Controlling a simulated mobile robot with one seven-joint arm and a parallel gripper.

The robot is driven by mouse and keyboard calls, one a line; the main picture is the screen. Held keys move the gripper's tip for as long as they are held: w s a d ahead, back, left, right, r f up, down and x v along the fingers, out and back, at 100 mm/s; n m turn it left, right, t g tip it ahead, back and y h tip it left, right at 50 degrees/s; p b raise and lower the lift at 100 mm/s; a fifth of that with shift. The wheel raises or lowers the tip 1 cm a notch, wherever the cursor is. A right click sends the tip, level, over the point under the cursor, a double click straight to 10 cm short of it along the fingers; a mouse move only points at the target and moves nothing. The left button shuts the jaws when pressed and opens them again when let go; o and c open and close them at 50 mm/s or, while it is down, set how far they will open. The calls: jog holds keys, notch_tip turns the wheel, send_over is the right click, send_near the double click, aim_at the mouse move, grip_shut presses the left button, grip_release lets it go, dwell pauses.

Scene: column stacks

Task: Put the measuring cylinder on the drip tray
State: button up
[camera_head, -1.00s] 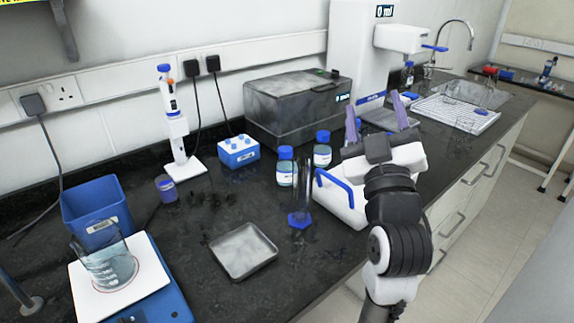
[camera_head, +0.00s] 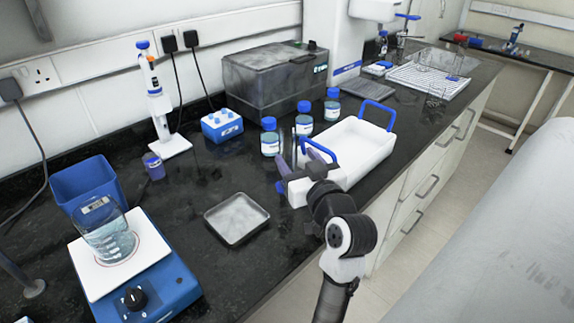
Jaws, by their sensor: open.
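The measuring cylinder (camera_head: 294,143) is clear and thin. Only a faint upper part shows behind my gripper, and its blue base is hidden. My gripper (camera_head: 292,161) is open, its purple fingers at the cylinder. I cannot tell whether the cylinder is between the fingers or just behind them. The drip tray (camera_head: 368,89) appears to be the flat grey slab on the counter under the white dispenser at the back, with nothing visible on it.
A white tote (camera_head: 352,150) with blue handles stands right of my gripper. Blue-capped bottles (camera_head: 270,138) stand behind it. A square metal tray (camera_head: 237,219) lies empty at front left. A beaker (camera_head: 107,232) stands on a blue stirrer (camera_head: 170,280). A white rack (camera_head: 430,79) lies farther back.

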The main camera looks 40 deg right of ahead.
aim_at(290, 150)
jog(key=p+x, duration=0.1)
jog(key=x, duration=0.1)
jog(key=p+x, duration=0.1)
jog(key=x, duration=0.1)
jog(key=shift+w+a+r, duration=0.15)
jog(key=shift+w+r, duration=0.05)
jog(key=shift+r, duration=0.05)
jog(key=shift+w+f+p, duration=0.15)
jog(key=shift+w+p, duration=0.15)
jog(key=shift+w, duration=0.25)
grip_shut()
